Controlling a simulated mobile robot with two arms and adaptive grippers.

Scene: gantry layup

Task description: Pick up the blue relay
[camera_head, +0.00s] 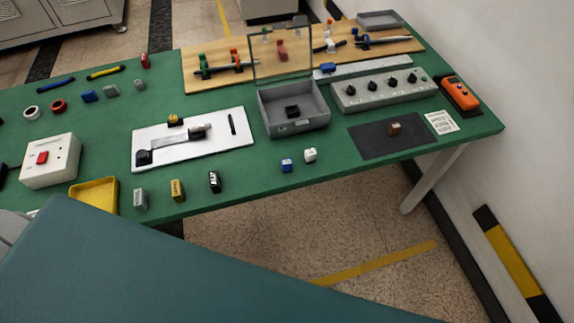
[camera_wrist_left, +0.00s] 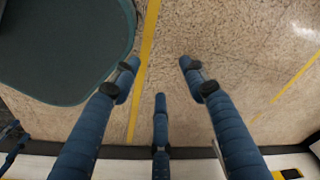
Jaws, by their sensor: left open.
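A small blue block with a pale marking (camera_head: 287,166), which looks like the blue relay, sits near the front edge of the green table (camera_head: 250,180). A similar white block (camera_head: 310,155) stands just right of it, slightly farther back. My left gripper (camera_wrist_left: 159,75) shows in the left wrist view with its blue fingers spread and nothing between them. Bare speckled floor lies beyond the fingertips. The relay is not visible in that view, and neither gripper shows in the head view.
A grey open box (camera_head: 293,107) with a raised clear lid stands behind the relay. A dark mat (camera_head: 385,138) lies to its right. Labelled grey, yellow and black blocks line the front edge at left, near a yellow tray (camera_head: 96,194). Table around the relay is clear.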

